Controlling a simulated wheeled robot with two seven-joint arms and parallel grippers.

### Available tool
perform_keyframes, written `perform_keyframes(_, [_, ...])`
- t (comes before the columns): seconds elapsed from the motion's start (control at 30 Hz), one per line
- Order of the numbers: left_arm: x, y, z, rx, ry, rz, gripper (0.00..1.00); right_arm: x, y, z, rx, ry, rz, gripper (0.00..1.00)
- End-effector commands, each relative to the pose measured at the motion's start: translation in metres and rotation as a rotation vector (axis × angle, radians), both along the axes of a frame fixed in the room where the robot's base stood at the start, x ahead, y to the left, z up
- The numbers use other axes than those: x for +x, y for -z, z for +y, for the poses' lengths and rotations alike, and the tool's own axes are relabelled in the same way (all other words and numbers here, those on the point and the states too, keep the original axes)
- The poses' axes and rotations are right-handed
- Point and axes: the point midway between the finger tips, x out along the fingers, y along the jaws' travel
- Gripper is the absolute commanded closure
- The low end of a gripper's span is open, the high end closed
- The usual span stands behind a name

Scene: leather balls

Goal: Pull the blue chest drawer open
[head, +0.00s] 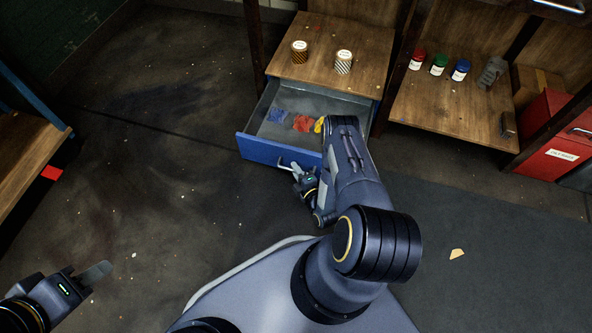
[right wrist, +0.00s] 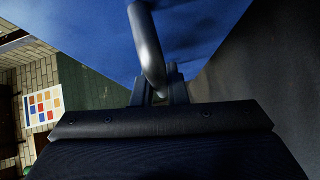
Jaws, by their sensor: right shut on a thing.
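The blue chest drawer (head: 260,149) is pulled out from the wooden-topped chest (head: 320,68). Its grey inside shows blue, red and yellow pieces (head: 303,123). My right gripper (head: 294,169) is at the drawer front, shut on the metal drawer handle (head: 283,163). In the right wrist view the handle (right wrist: 147,45) runs down between the fingers (right wrist: 160,88), against the blue drawer front (right wrist: 215,30). My right arm hides the drawer's right end. My left gripper (head: 97,273) is at the lower left, far from the drawer; its opening cannot be made out.
Two tins (head: 299,52) stand on the chest top. A wooden shelf (head: 445,110) at right holds red, green and blue bottles (head: 438,65). A red cabinet (head: 555,140) is at far right, a wooden bench (head: 25,140) at far left.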

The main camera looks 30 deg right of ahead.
Motion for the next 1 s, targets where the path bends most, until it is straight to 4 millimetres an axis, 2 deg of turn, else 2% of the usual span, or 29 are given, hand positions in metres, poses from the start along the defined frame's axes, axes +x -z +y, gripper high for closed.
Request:
perform_keyframes(0.17, [0.0, 0.0, 0.0, 0.0, 0.0, 0.0, 0.64, 0.0, 0.0, 0.0, 0.0, 0.001, 0.0, 1.0])
perform_keyframes(0.2, [0.0, 0.0, 0.0, 0.0, 0.0, 0.0, 0.64, 0.0, 0.0, -0.001, 0.0, 0.001, 0.0, 0.86])
perform_keyframes(0.37, [0.0, 0.0, 0.0, 0.0, 0.0, 0.0, 0.64, 0.0, 0.0, 0.0, 0.0, 0.001, 0.0, 0.66])
perform_keyframes(0.7, [0.0, -0.003, 0.0, 0.0, 0.0, 0.0, 0.64, -0.005, -0.001, 0.0, 0.0, 0.001, 0.002, 0.66])
perform_keyframes(1.0, [0.0, -0.023, 0.0, 0.0, 0.0, 0.0, 0.64, -0.052, -0.009, 0.004, 0.001, 0.002, 0.004, 0.66])
